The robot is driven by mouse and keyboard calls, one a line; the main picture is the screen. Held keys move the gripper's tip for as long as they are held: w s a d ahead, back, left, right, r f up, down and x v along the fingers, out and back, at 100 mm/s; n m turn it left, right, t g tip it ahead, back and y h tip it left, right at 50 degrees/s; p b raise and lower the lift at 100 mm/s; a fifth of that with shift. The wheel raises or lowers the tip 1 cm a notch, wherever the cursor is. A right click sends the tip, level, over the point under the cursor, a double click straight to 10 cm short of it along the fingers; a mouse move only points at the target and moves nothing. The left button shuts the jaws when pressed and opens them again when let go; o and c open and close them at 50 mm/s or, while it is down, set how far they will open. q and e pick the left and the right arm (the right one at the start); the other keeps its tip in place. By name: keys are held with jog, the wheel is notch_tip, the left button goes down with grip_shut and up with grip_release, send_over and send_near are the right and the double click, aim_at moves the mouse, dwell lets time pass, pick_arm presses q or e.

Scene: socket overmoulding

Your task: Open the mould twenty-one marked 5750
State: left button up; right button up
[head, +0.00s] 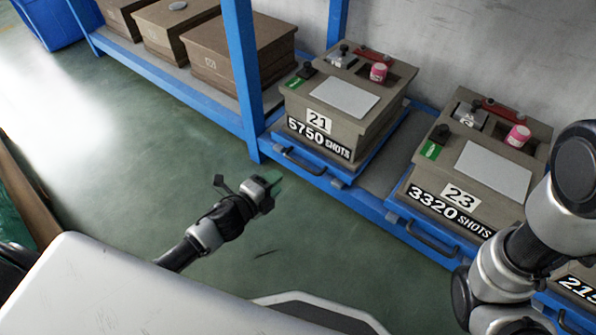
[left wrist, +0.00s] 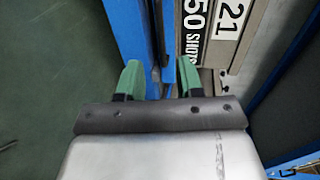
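Mould 21 (head: 333,118) is a grey-brown block labelled "21" and "5750 SHOTS". It sits on a blue tray (head: 325,176) on the rack, with a dark bar handle (head: 300,162) at the tray's front. Its top carries a white plate, a pink jar (head: 378,72) and black knobs. My left gripper (head: 266,188) is in front of and below the handle, apart from it. In the left wrist view its two green fingers (left wrist: 159,78) are spread with nothing held, and part of mould 21 (left wrist: 228,30) shows beyond, turned sideways. My right gripper is out of view; only its arm shows.
Mould 23 (head: 475,185), marked 3320, sits on its own tray to the right. A blue rack post (head: 241,75) stands just left of mould 21. Brown boxes (head: 235,57) line the shelf at the left. Green floor (head: 150,155) is open before the rack.

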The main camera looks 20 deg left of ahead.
aim_at(297, 164)
pick_arm(q)
jog(key=shift+b+x, duration=2.6)
jog(key=shift+x, duration=2.7)
grip_shut()
